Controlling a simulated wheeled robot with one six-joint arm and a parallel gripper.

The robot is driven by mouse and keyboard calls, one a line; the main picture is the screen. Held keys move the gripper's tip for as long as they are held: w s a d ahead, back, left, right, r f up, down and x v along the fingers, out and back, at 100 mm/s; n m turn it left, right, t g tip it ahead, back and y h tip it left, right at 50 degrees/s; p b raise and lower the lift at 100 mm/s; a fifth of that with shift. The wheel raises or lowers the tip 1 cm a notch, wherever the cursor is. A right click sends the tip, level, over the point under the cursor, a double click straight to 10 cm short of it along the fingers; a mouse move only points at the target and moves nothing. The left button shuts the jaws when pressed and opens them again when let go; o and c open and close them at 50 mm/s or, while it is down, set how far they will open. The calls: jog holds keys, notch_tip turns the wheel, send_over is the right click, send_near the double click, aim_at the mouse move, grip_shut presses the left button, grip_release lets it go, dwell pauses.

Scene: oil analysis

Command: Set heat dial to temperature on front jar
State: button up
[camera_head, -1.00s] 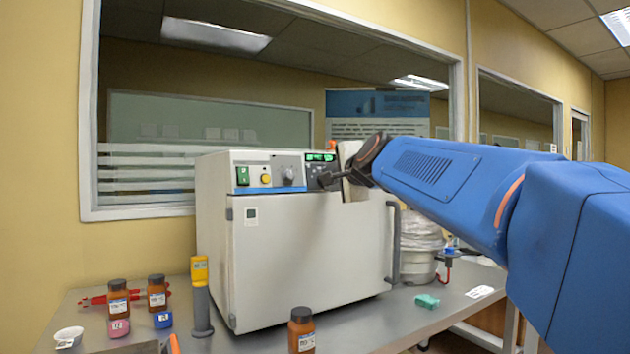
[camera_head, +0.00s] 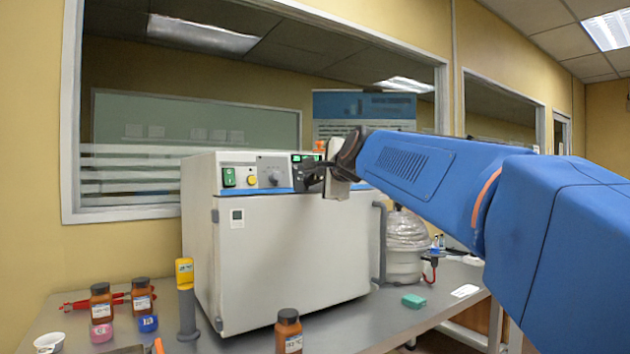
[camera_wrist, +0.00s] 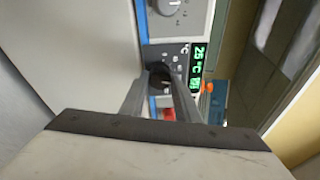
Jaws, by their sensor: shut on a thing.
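The oven (camera_head: 290,255) is a white box with a control panel along its top front. My gripper (camera_head: 312,176) is at the right part of that panel. In the wrist view my gripper (camera_wrist: 160,82) has its two fingers shut around a dark round heat dial (camera_wrist: 158,72).
Two more brown jars, a left one (camera_head: 101,302) and a right one (camera_head: 142,295), stand at the bench's left. A grey post with a yellow top (camera_head: 186,300) stands before the oven. A glass vessel (camera_head: 405,245) is right of the oven. A larger grey knob (camera_head: 270,170) is on the panel.

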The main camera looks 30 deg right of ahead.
jog(key=shift+f, duration=0.1)
jog(key=o, duration=1)
jog(key=shift+o, duration=0.2)
jog(key=shift+s, duration=0.1)
jog(key=v, duration=1.7)
jog(key=shift+s, duration=0.1)
